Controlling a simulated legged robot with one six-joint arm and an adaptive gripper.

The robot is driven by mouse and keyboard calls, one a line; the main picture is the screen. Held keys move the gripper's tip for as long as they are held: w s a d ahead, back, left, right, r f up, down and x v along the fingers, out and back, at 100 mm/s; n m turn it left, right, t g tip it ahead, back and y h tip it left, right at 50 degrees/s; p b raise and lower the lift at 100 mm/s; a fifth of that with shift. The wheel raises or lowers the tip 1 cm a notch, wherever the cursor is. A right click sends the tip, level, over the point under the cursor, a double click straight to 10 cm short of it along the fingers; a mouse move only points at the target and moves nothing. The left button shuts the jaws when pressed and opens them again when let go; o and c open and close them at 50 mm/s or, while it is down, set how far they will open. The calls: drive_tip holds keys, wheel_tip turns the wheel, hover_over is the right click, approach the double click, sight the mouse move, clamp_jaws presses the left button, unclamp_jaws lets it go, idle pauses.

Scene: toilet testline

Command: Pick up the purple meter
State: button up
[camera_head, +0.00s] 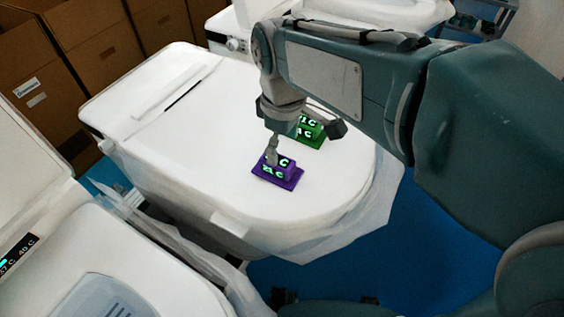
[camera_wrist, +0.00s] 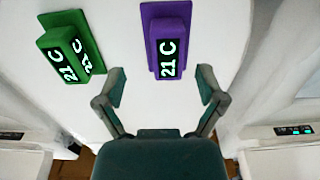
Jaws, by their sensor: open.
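The purple meter (camera_head: 277,172) sits on the white toilet lid (camera_head: 180,130), with a display that reads "21 C" in the wrist view (camera_wrist: 167,42). The green meter (camera_head: 309,132) lies behind it in the head view and to its left in the wrist view (camera_wrist: 70,47). My gripper (camera_wrist: 162,80) is open, its two fingers spread either side of the purple meter's near end, with nothing held. In the head view, my gripper (camera_head: 272,150) is over the purple meter, and one finger hides part of it. I cannot tell whether the fingers touch it.
Another white toilet (camera_head: 60,270) with a display panel stands at the front left. Brown cardboard boxes (camera_head: 90,45) stand at the back left. The floor (camera_head: 400,250) is blue. The lid left of the purple meter is clear in the head view.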

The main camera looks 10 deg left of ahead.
sight(278, 164)
drive_tip(key=f, duration=0.1)
drive_tip(key=a+f, duration=0.1)
drive_tip(key=f, duration=0.3)
drive_tip(key=shift+s+a, duration=0.25)
drive_tip(key=shift+a, duration=0.15)
drive_tip(key=shift+d+f, duration=0.1)
drive_tip(key=shift+d, duration=0.4)
drive_tip(key=c, duration=0.3)
clamp_jaws()
drive_tip(key=shift+a, duration=0.25)
